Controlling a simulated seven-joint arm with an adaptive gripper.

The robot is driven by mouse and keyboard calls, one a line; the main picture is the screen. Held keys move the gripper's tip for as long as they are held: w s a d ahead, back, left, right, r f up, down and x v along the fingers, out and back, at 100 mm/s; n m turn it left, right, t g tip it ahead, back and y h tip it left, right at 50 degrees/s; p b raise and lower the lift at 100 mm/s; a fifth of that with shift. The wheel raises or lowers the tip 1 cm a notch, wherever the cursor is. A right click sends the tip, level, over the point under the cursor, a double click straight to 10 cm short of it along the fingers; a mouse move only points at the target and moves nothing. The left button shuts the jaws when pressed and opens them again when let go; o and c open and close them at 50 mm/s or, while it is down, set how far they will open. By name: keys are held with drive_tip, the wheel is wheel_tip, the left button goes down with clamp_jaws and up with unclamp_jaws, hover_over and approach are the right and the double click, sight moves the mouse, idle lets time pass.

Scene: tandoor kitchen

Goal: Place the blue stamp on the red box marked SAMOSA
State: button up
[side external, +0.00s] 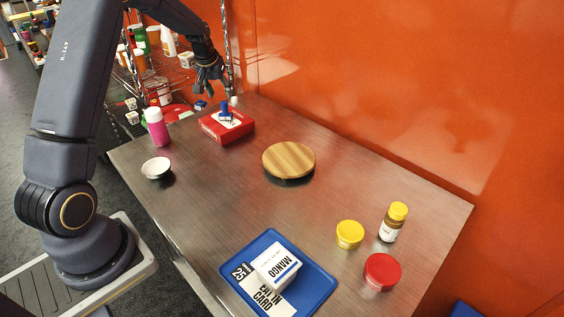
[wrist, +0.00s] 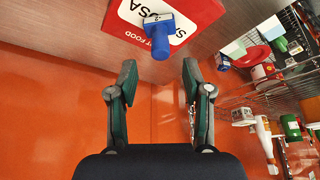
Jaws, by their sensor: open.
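The red box (side external: 240,132) lies on the steel table near its far left end. Its white label shows part of the word SAMOSA in the wrist view (wrist: 198,12). The blue stamp (side external: 226,109) stands on top of the box, handle up. In the wrist view the stamp (wrist: 160,44) covers part of the label. My gripper (side external: 209,88) is above and behind the box, apart from the stamp. Its two fingers are spread and empty in the wrist view (wrist: 159,78), with the stamp beyond the gap between them.
A pink bottle (side external: 157,128) and a white bowl (side external: 156,168) stand left of the box. A round wooden board (side external: 289,158) is to its right. A blue tray (side external: 318,284) with a MANGO carton, yellow and red tubs and a bottle are nearer. An orange wall (side external: 380,80) runs behind.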

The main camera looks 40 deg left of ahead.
drive_tip(key=s+d+r+m+t+h, duration=0.1)
drive_tip(key=s+d+r, duration=0.3)
drive_tip(key=d+r, duration=0.35)
drive_tip(key=s+d+r+m, duration=0.2)
drive_tip(key=s+d+r, duration=0.3)
drive_tip(key=d+r, duration=0.25)
drive_tip(key=s+d+f+m+h, duration=0.1)
drive_tip(key=s+d+m, duration=0.3)
drive_tip(key=s+d, duration=1)
drive_tip(key=s, duration=0.4)
drive_tip(key=shift+s+d+f+t+h, duration=0.2)
drive_tip(key=shift+f+t+h, duration=0.1)
drive_tip(key=shift+t+h, duration=0.1)
